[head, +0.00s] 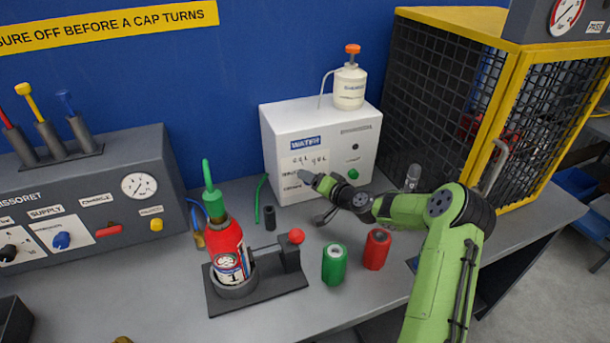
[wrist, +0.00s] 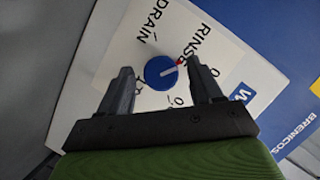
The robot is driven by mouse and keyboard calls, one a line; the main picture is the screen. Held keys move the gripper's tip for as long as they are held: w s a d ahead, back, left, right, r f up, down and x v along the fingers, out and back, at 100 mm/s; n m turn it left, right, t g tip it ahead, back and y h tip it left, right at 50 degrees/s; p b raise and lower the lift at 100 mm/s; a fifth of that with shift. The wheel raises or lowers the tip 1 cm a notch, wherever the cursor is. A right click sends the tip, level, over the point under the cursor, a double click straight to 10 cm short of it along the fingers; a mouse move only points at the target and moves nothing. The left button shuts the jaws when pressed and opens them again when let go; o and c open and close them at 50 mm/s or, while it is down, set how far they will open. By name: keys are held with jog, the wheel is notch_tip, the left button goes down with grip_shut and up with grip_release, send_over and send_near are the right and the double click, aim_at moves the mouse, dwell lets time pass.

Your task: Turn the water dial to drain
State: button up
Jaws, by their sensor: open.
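The water unit is a white box (head: 355,125) with a blue WATER label, standing at the back of the bench. In the wrist view its round blue dial (wrist: 158,73) has a white pointer line with a red tip. The pointer is directed toward the end of the RINSE word, away from the DRAIN word (wrist: 149,28). My gripper (head: 304,176) is in front of the box and hides the dial in the head view. In the wrist view my gripper (wrist: 158,68) is open, one finger on either side of the dial, with gaps; contact is not visible.
A red extinguisher (head: 227,250) stands in a dark holder with a red-knobbed clamp. Green (head: 334,264) and red (head: 375,250) cylinders stand on the bench below my arm. A yellow-framed mesh cage (head: 515,110) is at right; a grey control panel (head: 95,200) is at left.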

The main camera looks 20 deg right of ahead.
jog(key=shift+s+r, duration=0.15)
jog(key=shift+s, duration=0.1)
jog(key=c, duration=1.1)
jog(key=shift+o, duration=0.2)
jog(key=shift+w, duration=0.1)
jog(key=shift+n+b, duration=0.3)
jog(key=shift+b, duration=0.1)
jog(key=n+h+b, duration=0.2)
jog(key=n+b, duration=0.1)
jog(key=b, duration=0.2)
jog(key=n+h+b, duration=0.3)
jog(key=b, duration=0.3)
jog(key=a+n+h+b, duration=0.1)
jog(key=n+h+b, duration=0.1)
jog(key=n+b, duration=0.2)
jog(key=shift+g+b, duration=0.4)
jog(key=shift+b, duration=0.25)
